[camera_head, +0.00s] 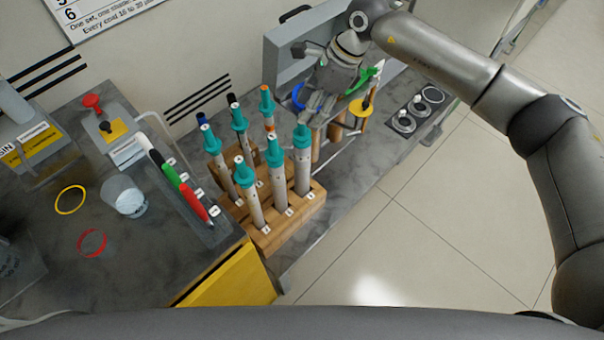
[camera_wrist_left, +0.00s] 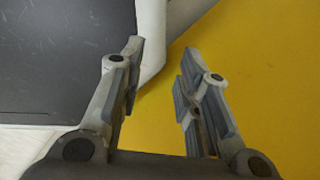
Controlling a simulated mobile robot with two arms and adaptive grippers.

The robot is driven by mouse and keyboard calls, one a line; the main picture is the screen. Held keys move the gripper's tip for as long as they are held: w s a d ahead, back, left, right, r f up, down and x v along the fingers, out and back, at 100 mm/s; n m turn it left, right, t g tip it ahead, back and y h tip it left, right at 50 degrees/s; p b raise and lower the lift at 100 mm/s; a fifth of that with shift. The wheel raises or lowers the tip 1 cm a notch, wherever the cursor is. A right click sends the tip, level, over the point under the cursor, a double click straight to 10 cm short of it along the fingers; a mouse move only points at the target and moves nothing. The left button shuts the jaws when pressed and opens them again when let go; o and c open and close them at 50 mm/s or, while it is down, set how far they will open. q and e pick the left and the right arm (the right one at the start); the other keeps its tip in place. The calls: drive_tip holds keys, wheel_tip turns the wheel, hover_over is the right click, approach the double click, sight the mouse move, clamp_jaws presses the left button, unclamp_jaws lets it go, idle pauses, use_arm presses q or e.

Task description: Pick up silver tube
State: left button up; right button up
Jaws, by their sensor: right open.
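Several grey, silver-looking tubes with teal upper parts stand upright in a wooden block (camera_head: 291,222) in the head view. One of them (camera_head: 302,171) is at the block's right side and another (camera_head: 252,203) is nearer its front. I cannot tell which one is meant by the silver tube. My right gripper (camera_head: 315,104) is open, beyond and to the right of these tubes, close to wooden posts and coloured rings. My left gripper (camera_wrist_left: 163,62) is open and empty in the left wrist view, above a yellow surface. It does not show in the head view.
A blue ring (camera_head: 298,97) and a yellow ring (camera_head: 361,107) are by the right gripper. A grey case (camera_head: 285,62) stands behind it. A glass (camera_head: 130,203), red ring (camera_head: 92,242) and several coloured markers are on the left counter. A yellow drawer front (camera_head: 232,282) is below.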

sight(301, 140)
drive_tip(key=b+x, duration=0.1)
drive_tip(key=x, duration=0.3)
drive_tip(key=shift+s+a, duration=0.1)
drive_tip(key=shift+a, duration=0.1)
drive_tip(key=shift+a+f, duration=0.15)
drive_tip(key=shift+f, duration=0.1)
drive_tip(key=shift+r, duration=0.1)
drive_tip(key=shift+c, duration=0.5)
use_arm(q)
drive_tip(key=shift+w+d+f, duration=0.15)
drive_tip(key=shift+w+f, duration=0.35)
drive_tip(key=shift+f, duration=0.15)
use_arm(e)
clamp_jaws()
